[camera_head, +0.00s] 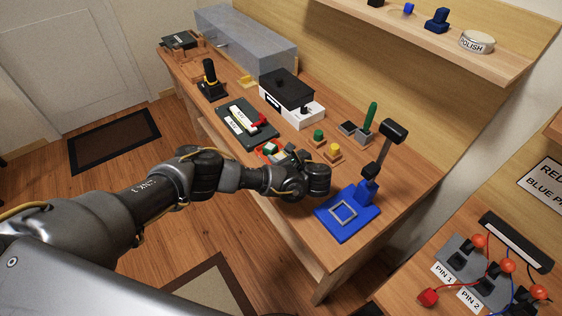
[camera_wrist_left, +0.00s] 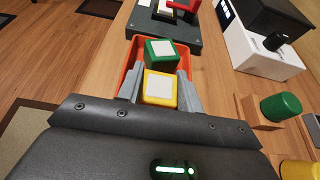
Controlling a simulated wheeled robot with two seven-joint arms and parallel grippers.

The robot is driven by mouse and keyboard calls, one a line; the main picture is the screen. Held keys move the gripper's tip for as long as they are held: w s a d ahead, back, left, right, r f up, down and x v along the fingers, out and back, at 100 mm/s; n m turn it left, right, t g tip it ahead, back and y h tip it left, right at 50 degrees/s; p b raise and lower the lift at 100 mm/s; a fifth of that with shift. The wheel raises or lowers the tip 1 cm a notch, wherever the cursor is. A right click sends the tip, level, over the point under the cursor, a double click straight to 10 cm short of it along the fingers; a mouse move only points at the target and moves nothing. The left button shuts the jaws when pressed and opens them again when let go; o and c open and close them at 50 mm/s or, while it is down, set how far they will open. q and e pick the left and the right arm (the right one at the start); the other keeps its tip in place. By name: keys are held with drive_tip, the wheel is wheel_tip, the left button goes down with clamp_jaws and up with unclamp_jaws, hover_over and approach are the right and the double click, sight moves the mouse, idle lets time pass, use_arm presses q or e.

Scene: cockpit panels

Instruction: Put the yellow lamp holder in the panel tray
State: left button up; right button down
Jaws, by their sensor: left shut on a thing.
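The yellow lamp holder (camera_wrist_left: 160,88), a yellow cube with a white face, sits between the grey fingers of my left gripper (camera_wrist_left: 158,90). My left gripper is shut on it, over the near end of the orange-red panel tray (camera_wrist_left: 127,80). A green cube with a white face (camera_wrist_left: 160,50) lies in the tray just beyond the yellow one. I cannot tell whether the yellow cube touches the tray floor. In the head view, my left gripper (camera_head: 284,158) largely hides the tray (camera_head: 261,151). My right gripper is not in view.
A dark panel (camera_head: 247,124) with a red-handled switch lies beyond the tray. Green (camera_head: 318,134) and yellow (camera_head: 334,149) caps on wooden blocks stand to the right. A blue stand (camera_head: 347,212) stands near the front. A black-and-white box (camera_head: 291,98) stands behind.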

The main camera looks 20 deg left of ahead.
sight(279, 155)
use_arm(q)
drive_tip(key=shift+r, duration=0.1)
drive_tip(key=o, duration=0.7)
drive_tip(key=v, duration=0.5)
drive_tip(key=shift+s+d+r+p, duration=0.1)
drive_tip(key=shift+d+r+p, duration=0.1)
drive_tip(key=shift+p, duration=0.2)
drive_tip(key=p+v, duration=0.5)
drive_tip(key=shift+r, duration=0.1)
drive_tip(key=shift+s+d+p, duration=0.55)
drive_tip(key=shift+d+p, duration=0.05)
drive_tip(key=shift+p, duration=0.05)
